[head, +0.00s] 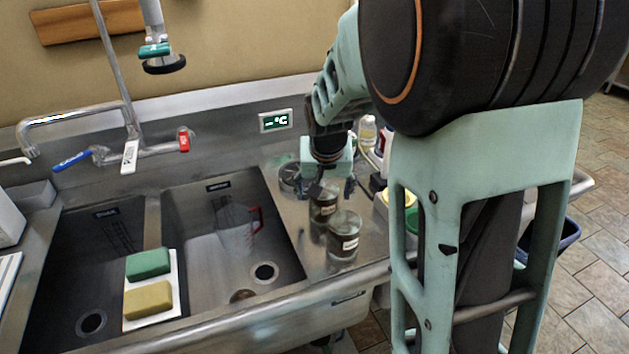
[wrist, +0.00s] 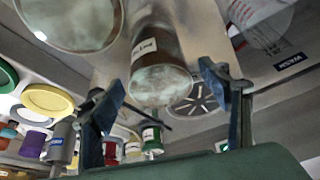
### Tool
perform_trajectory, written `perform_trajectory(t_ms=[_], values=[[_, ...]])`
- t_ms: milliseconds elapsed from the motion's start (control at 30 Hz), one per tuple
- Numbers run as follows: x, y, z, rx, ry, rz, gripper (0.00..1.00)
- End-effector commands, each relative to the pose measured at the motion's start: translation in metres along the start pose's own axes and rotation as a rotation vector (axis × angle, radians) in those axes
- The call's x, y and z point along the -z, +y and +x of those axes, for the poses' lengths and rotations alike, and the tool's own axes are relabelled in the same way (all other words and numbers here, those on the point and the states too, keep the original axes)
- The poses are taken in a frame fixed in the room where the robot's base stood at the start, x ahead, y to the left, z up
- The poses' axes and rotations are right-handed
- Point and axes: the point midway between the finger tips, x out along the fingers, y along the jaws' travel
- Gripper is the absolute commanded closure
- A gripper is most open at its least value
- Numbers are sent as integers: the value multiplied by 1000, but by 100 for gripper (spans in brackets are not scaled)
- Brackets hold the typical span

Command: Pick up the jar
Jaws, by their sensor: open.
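The front jar (head: 344,238) stands nearer the counter's front edge. In the wrist view the labelled rear jar (wrist: 158,72) shows between the two spread fingers of my gripper (wrist: 163,80), with space on both sides. The front jar (wrist: 72,18) is cut off at the upper left there. My gripper is open and holds nothing.
The double sink (head: 284,225) lies left of the jars and holds a clear measuring jug (head: 237,232). A green sponge (head: 148,263) and a yellow sponge (head: 148,299) rest on a white board. Several bottles and tubs crowd the right side, partly behind my arm.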

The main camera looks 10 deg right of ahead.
Motion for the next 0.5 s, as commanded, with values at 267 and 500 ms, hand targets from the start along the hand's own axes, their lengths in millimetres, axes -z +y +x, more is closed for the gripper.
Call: perform_trajectory(t_ms=[267,500], values=[[0,0,18,0,1,1,30],[0,0,18,0,1,1,39]])
